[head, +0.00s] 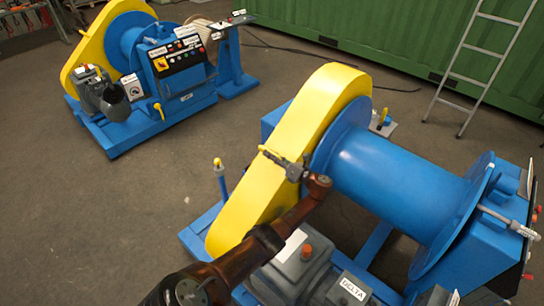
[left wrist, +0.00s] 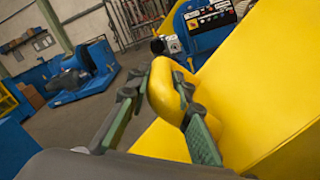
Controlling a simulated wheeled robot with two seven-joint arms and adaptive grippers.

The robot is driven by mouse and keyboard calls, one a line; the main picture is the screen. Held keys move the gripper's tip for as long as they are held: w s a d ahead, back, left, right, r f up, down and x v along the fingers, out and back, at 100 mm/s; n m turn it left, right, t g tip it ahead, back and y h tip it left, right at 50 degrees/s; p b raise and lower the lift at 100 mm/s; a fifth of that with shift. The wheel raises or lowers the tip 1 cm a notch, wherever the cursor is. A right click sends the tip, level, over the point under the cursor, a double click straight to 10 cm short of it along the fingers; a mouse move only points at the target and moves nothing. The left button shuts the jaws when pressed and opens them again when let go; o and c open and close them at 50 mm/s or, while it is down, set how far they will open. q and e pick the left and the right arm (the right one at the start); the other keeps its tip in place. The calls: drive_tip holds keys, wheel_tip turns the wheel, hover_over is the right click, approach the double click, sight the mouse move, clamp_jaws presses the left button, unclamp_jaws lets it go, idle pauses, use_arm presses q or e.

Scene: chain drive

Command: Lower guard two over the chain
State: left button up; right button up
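The near winch carries a long yellow guard (head: 322,105), which slants from the upper right down to the lower left beside the blue drum (head: 395,170). A chain cannot be seen; the guard's side hides whatever is under it. My left gripper (head: 274,155) is at the guard's outer face, around its yellow handle (head: 263,150). In the left wrist view the green-grey fingers (left wrist: 160,105) lie on both sides of the rounded yellow handle (left wrist: 165,88) and appear shut on it. The guard (left wrist: 255,95) fills the right of that view. My right gripper is not in view.
A second blue winch with a yellow guard (head: 92,45) and control panel (head: 175,52) stands at the back left. A yellow-topped blue post (head: 220,178) rises left of the near guard. A ladder (head: 480,60) leans by the green container (head: 370,35). Open floor lies left.

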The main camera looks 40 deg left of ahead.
use_arm(q)
drive_tip(key=o, duration=0.3)
drive_tip(key=shift+w+f, duration=0.35)
drive_tip(key=shift+w, duration=0.2)
drive_tip(key=shift+o, duration=0.8)
drive_tip(key=shift+d+r, duration=0.1)
drive_tip(key=shift+d, duration=0.1)
drive_tip(key=d, duration=1.2)
drive_tip(key=shift+w, duration=0.2)
